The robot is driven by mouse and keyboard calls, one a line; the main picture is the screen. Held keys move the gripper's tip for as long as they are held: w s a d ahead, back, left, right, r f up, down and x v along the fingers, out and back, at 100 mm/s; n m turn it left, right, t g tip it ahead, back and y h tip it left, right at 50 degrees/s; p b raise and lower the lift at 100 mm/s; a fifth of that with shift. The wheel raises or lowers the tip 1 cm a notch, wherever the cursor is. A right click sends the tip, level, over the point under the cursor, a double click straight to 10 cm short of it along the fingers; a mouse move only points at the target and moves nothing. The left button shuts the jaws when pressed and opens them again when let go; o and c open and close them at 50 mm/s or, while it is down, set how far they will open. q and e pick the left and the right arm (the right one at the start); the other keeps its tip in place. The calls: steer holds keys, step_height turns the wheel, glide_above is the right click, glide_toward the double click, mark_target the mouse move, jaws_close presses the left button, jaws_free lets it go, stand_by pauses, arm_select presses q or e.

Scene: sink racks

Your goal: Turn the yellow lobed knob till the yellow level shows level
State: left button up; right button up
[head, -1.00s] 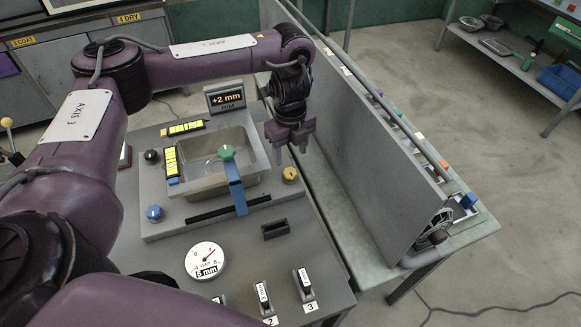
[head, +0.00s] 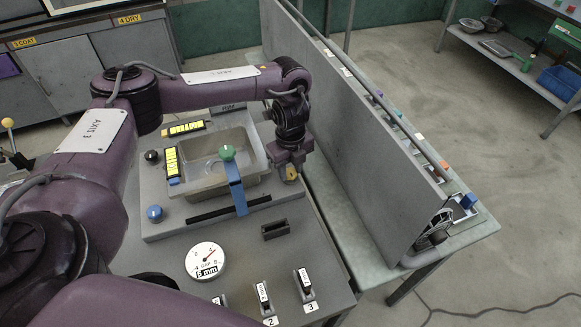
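The yellow lobed knob (head: 292,178) sits at the right corner of the grey plate around the basin, partly hidden by my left gripper. My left gripper (head: 290,170) points down right at the knob, with its fingers around or just above it. Whether they press on it I cannot tell. Two levels with bright yellow windows lie by the basin: one (head: 184,129) along its back edge, one (head: 172,160) along its left edge with a blue end. Their bubbles are too small to read. My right gripper is not in view.
A blue knob (head: 155,213) and a black knob (head: 151,156) sit on the plate's left side. A tall grey panel (head: 360,140) stands close right of my gripper. A round dial (head: 205,260) lies in front.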

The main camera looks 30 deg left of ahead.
arm_select(q)
steer(key=c, duration=0.3)
steer(key=n+p, duration=0.2)
steer(key=n, duration=0.1)
steer(key=shift+r, duration=0.15)
steer(key=n+p, duration=0.3)
steer(key=shift+n, duration=0.3)
steer(key=n+p, duration=0.4)
steer(key=shift+n+p, duration=1)
steer(key=shift+n, duration=0.4)
steer(key=shift+f, duration=0.2)
